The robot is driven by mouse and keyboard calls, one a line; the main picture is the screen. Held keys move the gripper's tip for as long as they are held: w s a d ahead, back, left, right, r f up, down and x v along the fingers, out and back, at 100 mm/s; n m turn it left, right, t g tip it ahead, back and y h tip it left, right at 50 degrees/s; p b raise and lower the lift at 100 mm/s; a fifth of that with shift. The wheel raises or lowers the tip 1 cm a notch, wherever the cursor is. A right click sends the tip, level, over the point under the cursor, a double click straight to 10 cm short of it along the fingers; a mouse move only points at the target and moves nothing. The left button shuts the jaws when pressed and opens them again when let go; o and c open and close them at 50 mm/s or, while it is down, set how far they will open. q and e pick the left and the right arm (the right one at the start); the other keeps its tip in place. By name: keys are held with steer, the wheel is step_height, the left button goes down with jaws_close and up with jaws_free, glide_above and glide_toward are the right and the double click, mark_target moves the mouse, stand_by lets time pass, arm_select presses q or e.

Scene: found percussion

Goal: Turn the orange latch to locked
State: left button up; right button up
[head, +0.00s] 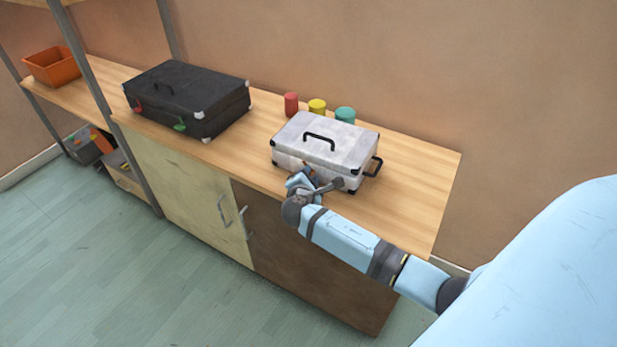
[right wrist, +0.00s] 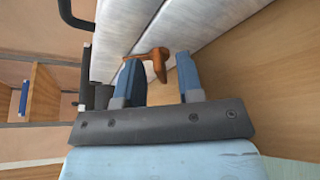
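The orange latch (right wrist: 153,60) shows in the right wrist view on the front side of the white case (right wrist: 130,30), close to the seam. It has an arm pointing left and a part pointing down. My right gripper (right wrist: 158,72) is open, with its two blue fingers apart and the latch at the tips between them, nearer the left finger. I cannot tell whether a finger touches it. In the head view my right gripper (head: 308,180) is at the front of the white case (head: 325,145) and hides the latch. My left gripper is not in view.
A black case (head: 185,95) with a red and a green latch lies left on the wooden counter (head: 420,180). Red (head: 291,104), yellow (head: 317,107) and teal (head: 345,115) cylinders stand behind the white case. An orange bin (head: 52,67) is far left. The counter's right end is clear.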

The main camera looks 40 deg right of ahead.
steer(key=p+v, duration=0.1)
steer(key=v, duration=1.2)
steer(key=shift+s+a, duration=0.25)
steer(key=shift+a, duration=0.05)
steer(key=shift+r, duration=0.1)
